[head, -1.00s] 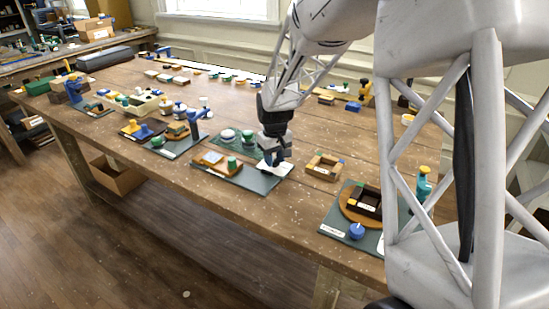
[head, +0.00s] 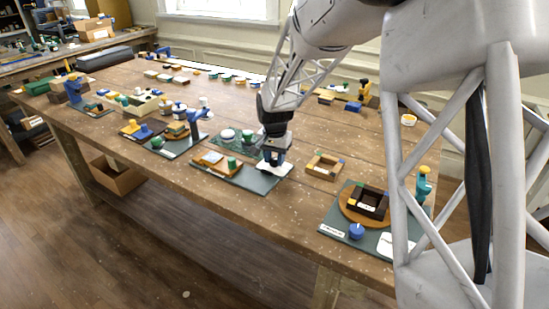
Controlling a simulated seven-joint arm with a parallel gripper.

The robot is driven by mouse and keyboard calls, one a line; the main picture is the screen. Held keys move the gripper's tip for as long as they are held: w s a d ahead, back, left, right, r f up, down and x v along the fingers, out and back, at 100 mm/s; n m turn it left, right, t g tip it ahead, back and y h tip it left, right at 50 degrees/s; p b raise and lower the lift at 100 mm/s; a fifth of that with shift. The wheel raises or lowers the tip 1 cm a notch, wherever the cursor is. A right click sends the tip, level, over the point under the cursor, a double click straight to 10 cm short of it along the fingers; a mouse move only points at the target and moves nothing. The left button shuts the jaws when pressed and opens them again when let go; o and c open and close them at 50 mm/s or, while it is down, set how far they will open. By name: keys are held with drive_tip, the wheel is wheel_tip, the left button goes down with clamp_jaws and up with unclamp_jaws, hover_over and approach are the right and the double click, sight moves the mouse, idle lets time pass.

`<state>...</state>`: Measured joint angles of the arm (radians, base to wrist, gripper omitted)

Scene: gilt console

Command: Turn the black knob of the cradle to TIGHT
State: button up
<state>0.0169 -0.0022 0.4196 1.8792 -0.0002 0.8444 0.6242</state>
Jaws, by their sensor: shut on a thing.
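My gripper (head: 273,157) points down at the right end of a dark green board (head: 245,179) near the front edge of the bench. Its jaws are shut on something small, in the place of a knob. The jaws hide most of it, and I take it for the black knob. A white label (head: 273,168) lies on the board around the jaws, its lettering too small to read. The wooden cradle (head: 207,166), with a pale top and a green part (head: 232,163), stands on the same board to the left of my gripper.
A small wooden frame (head: 324,166) is close to the right of my gripper. Further right, another green board holds a dark cradle on a round wooden base (head: 350,213) and a blue knob (head: 356,231). Several boards with fixtures stand to the left.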

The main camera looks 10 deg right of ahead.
sight(275, 160)
drive_tip(key=shift+m, duration=0.8)
drive_tip(key=shift+f, duration=0.1)
drive_tip(key=o, duration=0.9)
drive_tip(key=shift+r, duration=0.2)
drive_tip(key=shift+r, duration=3.8)
drive_tip(key=shift+s, duration=0.1)
